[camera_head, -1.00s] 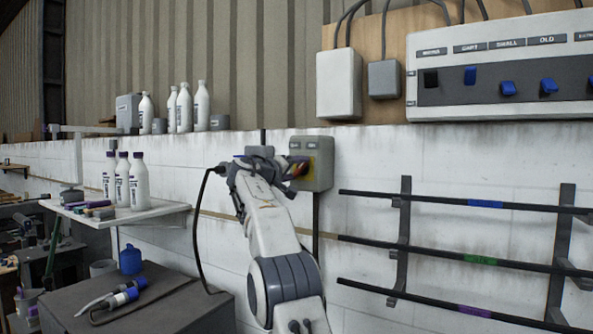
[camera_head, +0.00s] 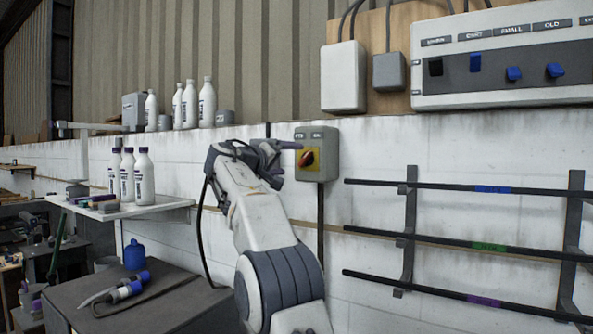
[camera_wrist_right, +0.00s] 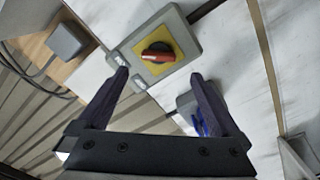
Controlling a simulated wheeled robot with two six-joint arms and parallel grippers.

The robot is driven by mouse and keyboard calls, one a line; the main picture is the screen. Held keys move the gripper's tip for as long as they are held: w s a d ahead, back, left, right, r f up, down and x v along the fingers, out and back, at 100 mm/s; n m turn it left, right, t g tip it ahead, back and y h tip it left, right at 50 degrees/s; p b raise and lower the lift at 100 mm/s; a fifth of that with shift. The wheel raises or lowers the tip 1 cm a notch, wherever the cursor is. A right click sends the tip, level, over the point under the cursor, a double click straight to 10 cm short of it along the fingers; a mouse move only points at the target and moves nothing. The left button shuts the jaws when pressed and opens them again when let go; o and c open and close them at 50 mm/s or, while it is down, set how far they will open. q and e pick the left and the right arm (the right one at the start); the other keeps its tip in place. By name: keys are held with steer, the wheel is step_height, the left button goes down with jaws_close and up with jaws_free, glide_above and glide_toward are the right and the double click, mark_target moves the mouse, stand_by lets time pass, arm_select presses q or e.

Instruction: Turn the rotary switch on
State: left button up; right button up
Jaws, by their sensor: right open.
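The rotary switch is a grey wall box (camera_head: 326,137) with a yellow plate and a red knob (camera_head: 307,159). In the head view the knob's handle looks tilted. My right gripper (camera_head: 286,163) is open and empty, just left of the switch, apart from the knob. In the right wrist view the red knob (camera_wrist_right: 156,57) on its yellow plate lies ahead of the open fingers (camera_wrist_right: 160,76), between their lines and beyond the tips. Its handle runs roughly left to right there. The small labels on the box are too blurred to read. My left gripper is not in view.
A rack with dark rods (camera_head: 410,230) is on the wall to the right. A large switch panel (camera_head: 520,75) and grey boxes (camera_head: 343,78) hang above. A shelf (camera_head: 165,206) with white bottles stands left, above a dark cabinet (camera_head: 190,300). A cable runs down below the switch.

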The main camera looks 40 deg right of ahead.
steer(key=v, duration=0.3)
steer(key=shift+b, duration=0.3)
steer(key=s+a+f+n+y+p, duration=0.35)
steer(key=a+f+y, duration=0.25)
steer(key=a+f, duration=0.55)
steer(key=s+a+f+n+y+p, duration=0.2)
steer(key=a+f+n+y, duration=0.5)
steer(key=a, duration=0.8)
steer(key=s+a+f+g+y+p, duration=0.1)
steer(key=s+a+f, duration=0.4)
steer(key=s, duration=0.2)
steer(key=s+a+f+g+y+p, duration=0.1)
steer(key=s+a+f+g, duration=0.1)
steer(key=s+a+f, duration=0.4)
steer(key=s+f+g+y+p, duration=0.1)
steer(key=s+f+g, duration=0.1)
steer(key=s, duration=0.8)
steer(key=s+f+g+y+p, duration=0.1)
steer(key=s+f, duration=0.3)
steer(key=s, duration=0.7)
steer(key=shift+s+a+f+g+y, duration=0.3)
steer(key=shift+f+g, duration=0.05)
steer(key=shift+g, duration=0.15)
